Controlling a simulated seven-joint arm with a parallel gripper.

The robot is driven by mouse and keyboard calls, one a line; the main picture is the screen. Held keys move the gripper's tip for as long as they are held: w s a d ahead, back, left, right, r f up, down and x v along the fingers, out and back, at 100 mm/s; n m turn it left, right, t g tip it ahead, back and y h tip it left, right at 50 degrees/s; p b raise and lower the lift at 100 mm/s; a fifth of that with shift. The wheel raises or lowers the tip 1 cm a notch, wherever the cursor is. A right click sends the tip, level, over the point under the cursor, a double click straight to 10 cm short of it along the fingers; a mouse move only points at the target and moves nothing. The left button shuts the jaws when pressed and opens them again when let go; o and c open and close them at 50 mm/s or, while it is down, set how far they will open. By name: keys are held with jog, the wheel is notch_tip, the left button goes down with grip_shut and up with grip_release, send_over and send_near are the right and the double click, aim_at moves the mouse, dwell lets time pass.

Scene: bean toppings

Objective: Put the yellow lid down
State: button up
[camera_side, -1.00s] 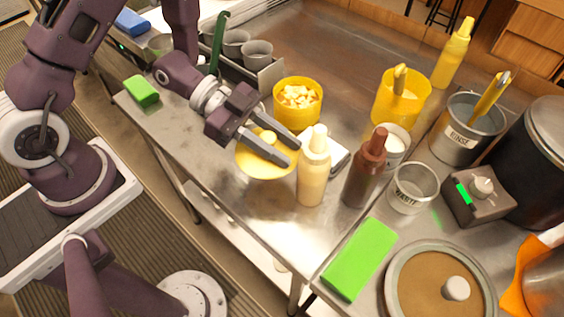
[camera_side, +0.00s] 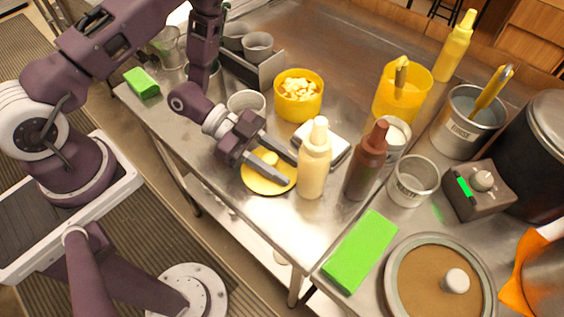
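The yellow lid (camera_side: 258,186) is a flat round disc with a small knob. It lies level at the table's front edge, left of the cream squeeze bottle, and seems to rest on the steel top or hang just above it. My gripper (camera_side: 281,166) is over the lid with one finger on each side of the knob, and looks shut on it. The fingers cover part of the lid and knob. The yellow bowl (camera_side: 296,109) with pale chunks stands uncovered behind.
The cream bottle (camera_side: 314,170) stands close to my fingertips, and the brown bottle (camera_side: 366,166) is right of it. A white-topped container (camera_side: 325,147) is behind. A grey cup (camera_side: 246,103) stands behind my gripper. A green block (camera_side: 360,252) lies at the front right.

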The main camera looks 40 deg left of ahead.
jog(key=shift+o, duration=1.1)
jog(key=shift+r, duration=0.15)
jog(key=v, duration=1.2)
jog(key=shift+r, duration=0.1)
